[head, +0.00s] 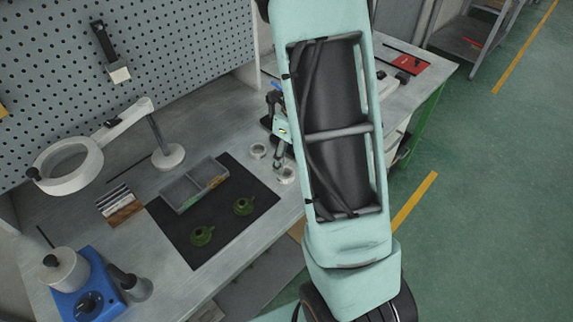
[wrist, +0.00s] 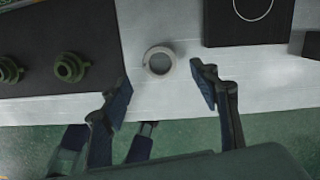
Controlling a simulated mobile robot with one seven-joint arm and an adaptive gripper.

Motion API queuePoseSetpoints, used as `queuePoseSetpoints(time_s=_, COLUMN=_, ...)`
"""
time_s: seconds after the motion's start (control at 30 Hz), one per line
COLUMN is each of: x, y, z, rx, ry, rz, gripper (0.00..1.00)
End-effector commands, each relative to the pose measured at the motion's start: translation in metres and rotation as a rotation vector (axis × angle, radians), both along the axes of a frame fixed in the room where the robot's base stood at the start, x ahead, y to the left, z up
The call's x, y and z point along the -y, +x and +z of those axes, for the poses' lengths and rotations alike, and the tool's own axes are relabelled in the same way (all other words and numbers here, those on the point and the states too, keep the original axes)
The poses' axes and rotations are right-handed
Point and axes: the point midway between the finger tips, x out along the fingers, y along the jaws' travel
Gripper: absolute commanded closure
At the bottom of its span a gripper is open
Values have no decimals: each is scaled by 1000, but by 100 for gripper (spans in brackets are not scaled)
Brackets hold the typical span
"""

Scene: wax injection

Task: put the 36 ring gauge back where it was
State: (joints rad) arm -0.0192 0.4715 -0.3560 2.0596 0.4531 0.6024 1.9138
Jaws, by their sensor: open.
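I cannot read a size on either. One ring gauge (wrist: 159,61) shows in the wrist view, lying flat on the pale bench top. My gripper (wrist: 162,90) is open and empty, its fingers spread to either side below this ring in the picture. In the head view my gripper (head: 280,153) points down close to the rings, partly hidden by my arm.
The dark mat (head: 177,231) carries two green parts (head: 202,236) and a grey divided tray (head: 179,194). A dark block with a thin circle outline (wrist: 250,28) stands right of the ring in the wrist view. A magnifier lamp (head: 70,167) stands left. The bench's front edge is close.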

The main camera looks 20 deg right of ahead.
Motion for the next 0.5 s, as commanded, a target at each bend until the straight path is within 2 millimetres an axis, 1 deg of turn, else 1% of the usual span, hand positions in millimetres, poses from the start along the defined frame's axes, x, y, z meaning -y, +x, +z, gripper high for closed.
queuePoseSetpoints(time_s=0.03, x=1, y=0, z=15, rx=4, ry=-1, rz=1, gripper=44)
queuePoseSetpoints(time_s=0.2, x=3, y=-3, z=44, rx=4, ry=0, rz=1, gripper=44)
queuePoseSetpoints(time_s=0.33, x=4, y=-5, z=57, rx=1, ry=0, rz=1, gripper=44)
queuePoseSetpoints(time_s=0.5, x=4, y=-7, z=63, rx=-1, ry=1, rz=-1, gripper=44)
